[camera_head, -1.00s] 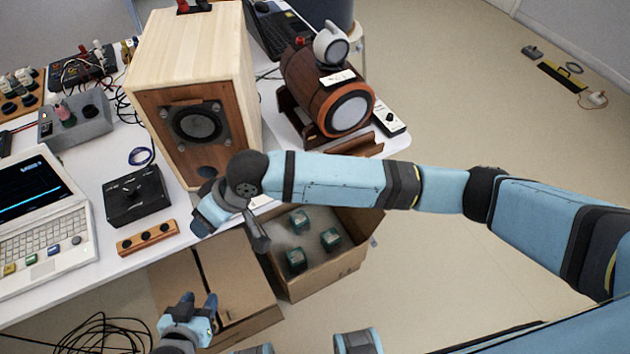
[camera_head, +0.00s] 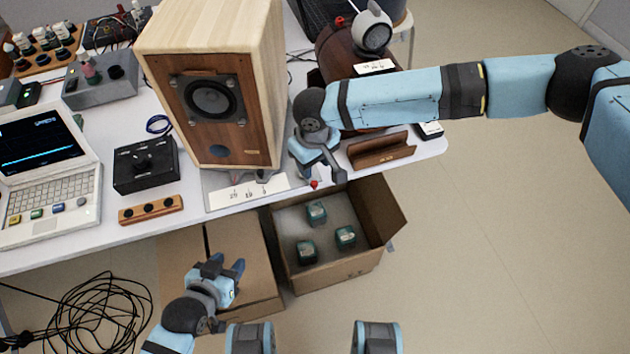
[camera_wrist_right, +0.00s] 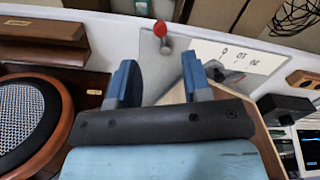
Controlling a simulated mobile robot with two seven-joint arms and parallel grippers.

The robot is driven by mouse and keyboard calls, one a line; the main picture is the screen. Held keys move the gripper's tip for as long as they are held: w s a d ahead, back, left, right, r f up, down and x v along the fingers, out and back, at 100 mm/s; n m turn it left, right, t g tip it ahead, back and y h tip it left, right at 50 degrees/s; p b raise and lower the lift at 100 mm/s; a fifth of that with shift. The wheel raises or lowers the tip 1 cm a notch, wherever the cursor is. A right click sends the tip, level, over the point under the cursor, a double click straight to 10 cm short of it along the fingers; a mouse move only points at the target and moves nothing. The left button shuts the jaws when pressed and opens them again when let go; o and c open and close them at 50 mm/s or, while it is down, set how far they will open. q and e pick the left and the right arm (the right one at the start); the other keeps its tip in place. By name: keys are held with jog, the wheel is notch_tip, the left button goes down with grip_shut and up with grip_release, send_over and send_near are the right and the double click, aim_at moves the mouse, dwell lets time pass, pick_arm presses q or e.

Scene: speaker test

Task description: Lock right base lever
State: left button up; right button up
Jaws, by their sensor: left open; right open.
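The lever with a red ball tip (camera_head: 314,184) is at the table's front edge, right of the white label strip. In the right wrist view the red ball (camera_wrist_right: 160,29) stands on a short metal stem, beyond my fingertips and in line with the gap between them. My right gripper (camera_head: 319,174) is open and empty, close to the lever; its fingers also show in the right wrist view (camera_wrist_right: 160,80). The wooden speaker box (camera_head: 218,110) stands upright just left of it on a grey base plate (camera_head: 213,181). My left gripper (camera_head: 222,267) is open and empty, low over a cardboard box.
An open cardboard box (camera_head: 336,272) with several green blocks stands below the table edge. A wooden barrel-shaped speaker (camera_head: 335,52) is behind my right arm. A wooden holder (camera_head: 381,150), black control box (camera_head: 146,165) and laptop (camera_head: 48,172) are on the table. Cables lie at lower left.

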aim_at(314, 183)
notch_tip(314, 183, down, 8)
jog(key=shift+f+b, duration=0.15)
jog(key=shift+b, duration=0.15)
grip_shut()
